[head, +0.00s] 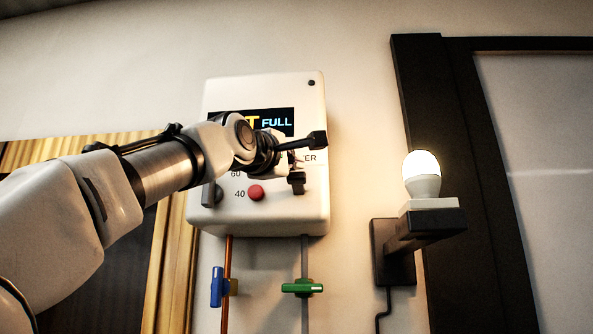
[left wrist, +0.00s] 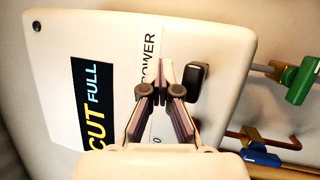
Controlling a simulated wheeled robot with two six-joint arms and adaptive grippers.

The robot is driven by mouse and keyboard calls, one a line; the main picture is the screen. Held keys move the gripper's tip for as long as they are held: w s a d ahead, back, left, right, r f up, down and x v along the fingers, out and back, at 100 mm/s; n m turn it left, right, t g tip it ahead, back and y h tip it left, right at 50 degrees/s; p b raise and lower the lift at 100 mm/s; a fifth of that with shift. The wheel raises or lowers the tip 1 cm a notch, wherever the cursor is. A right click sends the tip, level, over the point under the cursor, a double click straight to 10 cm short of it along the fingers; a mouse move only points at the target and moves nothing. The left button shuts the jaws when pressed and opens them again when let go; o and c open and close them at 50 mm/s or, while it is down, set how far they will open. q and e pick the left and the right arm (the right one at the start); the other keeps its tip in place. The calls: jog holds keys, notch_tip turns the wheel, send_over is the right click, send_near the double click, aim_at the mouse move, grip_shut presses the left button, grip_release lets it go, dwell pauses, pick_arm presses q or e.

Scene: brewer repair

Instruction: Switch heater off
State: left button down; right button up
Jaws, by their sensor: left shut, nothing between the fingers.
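The heater is a white wall box (head: 225,95) with a dark display that reads "FULL" beside a partly hidden yellow word. In the left wrist view its face (left wrist: 75,40) shows "CUT FULL" and the label "POWER". A black switch (head: 297,184) sits below that label; it also shows in the left wrist view (left wrist: 196,82). My left gripper (head: 292,160) is in front of the panel, and in the left wrist view its fingertips (left wrist: 165,74) are together and empty, just beside the switch. Contact cannot be told. My right gripper is not in view.
A red button (head: 256,193) and a dark knob (head: 212,194) are low on the panel. Below hang pipes with a blue valve (head: 217,287) and a green valve (head: 302,288). A lit bulb (head: 422,176) stands on a black bracket (head: 394,262) to the right, beside a dark frame.

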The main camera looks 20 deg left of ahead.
pick_arm(q)
jog(key=shift+f, duration=0.15)
jog(key=shift+f+b, duration=0.5)
jog(key=shift+b, duration=0.15)
jog(key=shift+w+f+b, duration=0.1)
jog(key=shift+f+b, duration=0.35)
jog(key=shift+f, duration=0.05)
jog(key=s+d+r+b, duration=0.1)
jog(key=s+d+b, duration=0.2)
jog(key=s, duration=0.6)
jog(key=b, duration=0.2)
jog(key=shift+s+r+b, duration=0.2)
jog(key=shift+s+b, duration=0.15)
jog(key=shift+s, duration=0.05)
